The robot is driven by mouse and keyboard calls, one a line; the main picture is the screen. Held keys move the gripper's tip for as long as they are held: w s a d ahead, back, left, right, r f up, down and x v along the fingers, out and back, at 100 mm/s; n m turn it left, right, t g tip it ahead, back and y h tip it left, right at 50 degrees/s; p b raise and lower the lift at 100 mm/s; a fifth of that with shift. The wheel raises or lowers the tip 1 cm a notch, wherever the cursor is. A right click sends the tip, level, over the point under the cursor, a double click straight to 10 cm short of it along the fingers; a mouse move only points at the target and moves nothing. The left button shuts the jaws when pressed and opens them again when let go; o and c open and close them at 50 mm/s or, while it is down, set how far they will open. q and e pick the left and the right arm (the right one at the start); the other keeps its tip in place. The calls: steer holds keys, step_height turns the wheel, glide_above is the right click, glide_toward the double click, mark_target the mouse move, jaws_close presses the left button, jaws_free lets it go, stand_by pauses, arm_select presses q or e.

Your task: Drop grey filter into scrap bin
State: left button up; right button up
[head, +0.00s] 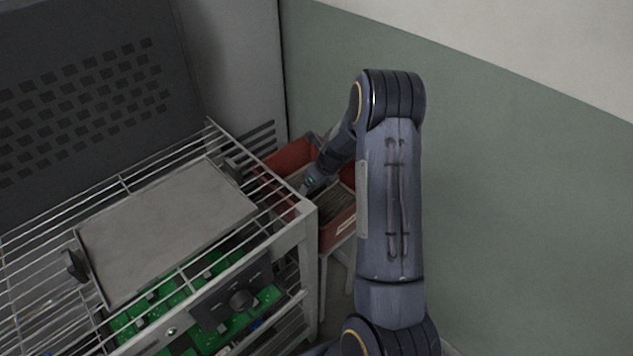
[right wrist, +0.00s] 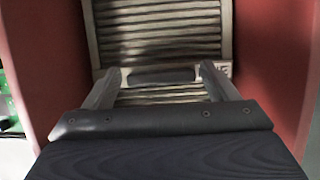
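The scrap bin is a red bin (head: 290,158) behind the rack's right corner; its red walls fill both sides of the right wrist view (right wrist: 275,50). A grey ribbed filter (right wrist: 160,28) with a pale frame lies inside it, partly hidden by my gripper; ribbed grey also shows in the bin in the head view (head: 338,207). My right gripper (right wrist: 160,78) reaches down into the bin with its fingers spread apart. A dark grey bar shows between the fingertips; I cannot tell whether they touch it. My left gripper is not in view.
A wire rack (head: 212,128) fills the left, carrying a flat grey panel (head: 165,225) with green circuit boards (head: 190,290) below. The rack's corner post stands close to the bin. A green and white wall (head: 520,180) is behind and to the right.

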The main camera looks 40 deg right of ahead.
steer(key=o, duration=0.3)
steer(key=shift+o, duration=0.2)
steer(key=shift+r, duration=0.1)
steer(key=v, duration=0.7)
steer(key=shift+s+r+p, duration=0.2)
steer(key=shift+r+p, duration=0.1)
steer(key=shift+p, duration=0.1)
